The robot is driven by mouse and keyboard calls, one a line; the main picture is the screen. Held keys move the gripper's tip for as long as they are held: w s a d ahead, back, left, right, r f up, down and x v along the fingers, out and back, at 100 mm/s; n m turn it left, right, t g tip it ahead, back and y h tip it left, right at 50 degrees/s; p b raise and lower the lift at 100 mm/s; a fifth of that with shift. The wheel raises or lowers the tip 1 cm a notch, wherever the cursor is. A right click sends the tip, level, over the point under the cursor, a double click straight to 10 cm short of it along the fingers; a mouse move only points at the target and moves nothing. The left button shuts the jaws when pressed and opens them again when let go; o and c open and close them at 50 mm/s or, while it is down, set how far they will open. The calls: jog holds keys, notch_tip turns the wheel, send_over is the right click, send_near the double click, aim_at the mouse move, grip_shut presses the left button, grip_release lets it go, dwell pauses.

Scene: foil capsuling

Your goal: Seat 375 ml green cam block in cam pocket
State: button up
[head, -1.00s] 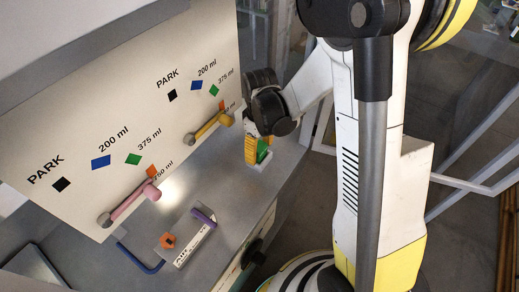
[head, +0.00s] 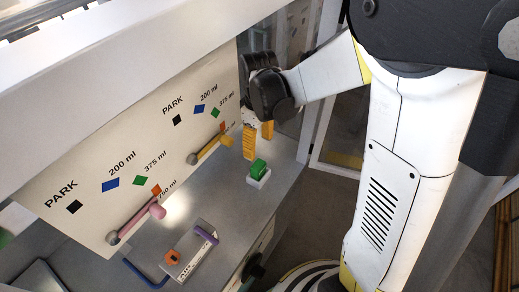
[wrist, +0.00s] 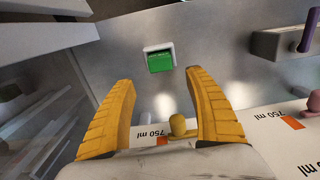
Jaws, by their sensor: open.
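The green cam block (head: 259,168) sits on a small white square holder (head: 258,180) on the grey counter. In the wrist view the green block (wrist: 160,61) lies within the white rim (wrist: 146,50); how deep it sits is not clear. My gripper (head: 258,137) has yellow fingers and is open and empty, above and behind the block in the head view. In the wrist view the block is beyond the gap between the fingertips (wrist: 160,78), apart from both. I cannot tell whether the white holder is the cam pocket.
A pale panel marked PARK, 200 ml, 375 ml and 750 ml carries a yellow lever (head: 208,148) and a pink lever (head: 135,224). A fixture with a purple handle (head: 206,235) and an orange block (head: 172,257) stands nearer. Bare counter lies between.

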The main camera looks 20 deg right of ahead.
jog(key=s+r+m+t, duration=0.7)
jog(key=s+r, duration=0.5)
jog(key=r, duration=0.1)
jog(key=shift+s, duration=0.35)
